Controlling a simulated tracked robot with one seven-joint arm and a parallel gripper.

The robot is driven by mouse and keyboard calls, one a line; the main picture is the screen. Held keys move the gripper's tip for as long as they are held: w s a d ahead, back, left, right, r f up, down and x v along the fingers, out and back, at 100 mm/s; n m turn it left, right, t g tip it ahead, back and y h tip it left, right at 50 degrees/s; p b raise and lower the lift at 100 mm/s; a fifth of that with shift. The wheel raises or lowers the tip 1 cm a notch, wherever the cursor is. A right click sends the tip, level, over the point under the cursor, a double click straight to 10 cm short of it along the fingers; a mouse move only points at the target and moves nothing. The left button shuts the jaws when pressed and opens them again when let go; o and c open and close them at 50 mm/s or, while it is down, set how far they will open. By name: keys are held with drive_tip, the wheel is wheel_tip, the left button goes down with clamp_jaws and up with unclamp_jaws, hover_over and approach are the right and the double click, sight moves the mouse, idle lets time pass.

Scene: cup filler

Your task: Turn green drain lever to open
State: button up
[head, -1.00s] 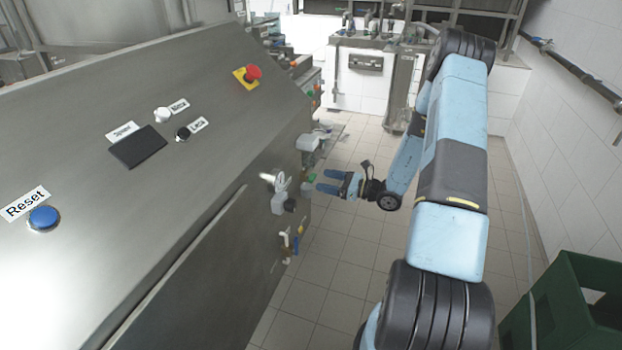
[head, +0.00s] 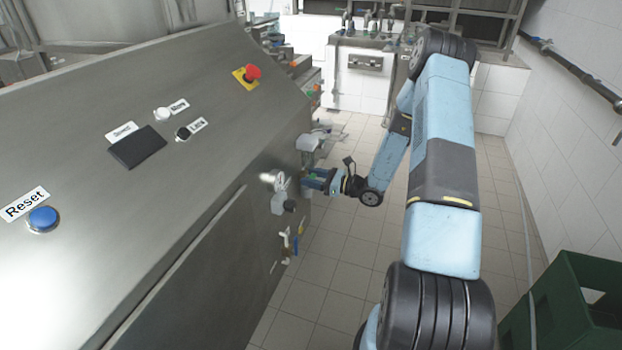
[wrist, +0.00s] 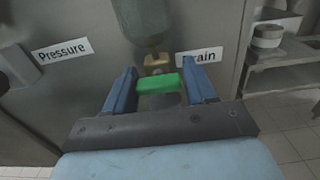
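The green drain lever (wrist: 158,84) shows in the wrist view, in front of a brass fitting (wrist: 157,62) on the machine's steel side. It lies roughly level. My gripper (wrist: 160,88) is open, with one blue finger on each side of the lever. No clear contact between the fingers and the lever can be made out. In the head view my gripper (head: 312,178) is up against the machine's side and the lever is mostly hidden by the fingers. A "Drain" label (wrist: 200,56) is partly covered by the right finger.
A "Pressure" label (wrist: 61,51) is at the left in the wrist view. A pressure gauge (head: 281,180) and small valves (head: 287,243) are on the machine beside my gripper. A green crate (head: 570,305) stands at the lower right. The tiled floor between is clear.

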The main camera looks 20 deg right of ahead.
drive_tip(key=c, duration=0.6)
drive_tip(key=shift+w+d+m, duration=0.1)
drive_tip(key=shift+d+m, duration=0.05)
drive_tip(key=shift+m, duration=1.35)
drive_tip(key=shift+c, duration=0.2)
drive_tip(key=o, duration=1)
drive_tip(key=shift+o, duration=0.2)
drive_tip(key=v, duration=1.3)
drive_tip(key=shift+s+d, duration=0.25)
drive_tip(key=shift+s, duration=0.05)
drive_tip(key=shift+f, duration=0.1)
drive_tip(key=shift+c, duration=0.2)
